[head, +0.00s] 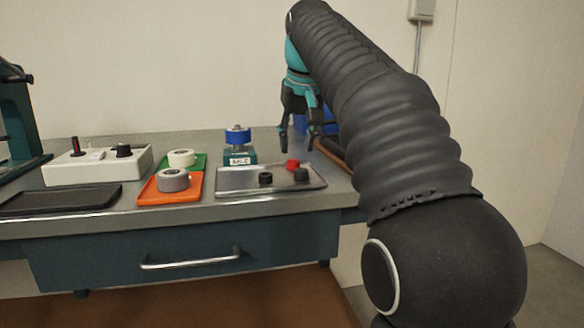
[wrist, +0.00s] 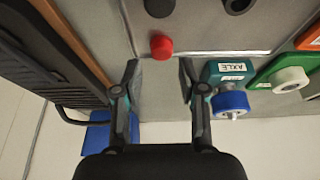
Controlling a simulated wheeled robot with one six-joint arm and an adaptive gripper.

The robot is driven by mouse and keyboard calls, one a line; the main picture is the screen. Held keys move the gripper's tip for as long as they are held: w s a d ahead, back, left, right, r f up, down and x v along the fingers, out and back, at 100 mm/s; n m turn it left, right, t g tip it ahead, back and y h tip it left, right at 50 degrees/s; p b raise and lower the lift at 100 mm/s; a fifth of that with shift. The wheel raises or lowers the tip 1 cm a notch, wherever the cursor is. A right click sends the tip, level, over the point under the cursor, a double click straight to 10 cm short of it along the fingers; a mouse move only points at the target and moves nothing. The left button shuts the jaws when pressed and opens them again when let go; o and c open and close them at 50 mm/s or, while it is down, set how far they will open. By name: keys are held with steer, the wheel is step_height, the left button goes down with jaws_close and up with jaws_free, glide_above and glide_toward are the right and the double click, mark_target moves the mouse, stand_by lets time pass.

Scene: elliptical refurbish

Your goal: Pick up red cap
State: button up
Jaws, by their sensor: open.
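The red cap (head: 293,164) is a small red piece on the grey metal tray (head: 228,182) at the right part of the bench. It also shows in the wrist view (wrist: 161,46), above and between my two fingers in the picture and apart from them. My gripper (head: 297,147) is open and empty, pointing down above the back of the tray near the red cap. It also shows in the wrist view (wrist: 158,75), with a wide gap between its fingertips. Two black caps, one at left (head: 265,178) and one at right (head: 301,174), lie on the same tray.
A teal block labelled AXLE with a blue top (head: 238,136) stands just behind the tray. Orange (head: 190,199) and green (head: 200,160) trays holding rollers lie left. A white control box (head: 97,169) and black tray (head: 60,199) are farther left. A dark brown-edged item (head: 335,150) lies right.

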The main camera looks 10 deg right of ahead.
mark_target(293, 160)
steer(key=b+x, duration=0.1)
steer(key=x, duration=0.3)
steer(key=shift+w+a+f, duration=0.1)
steer(key=c, duration=0.5)
steer(key=shift+o, duration=0.2)
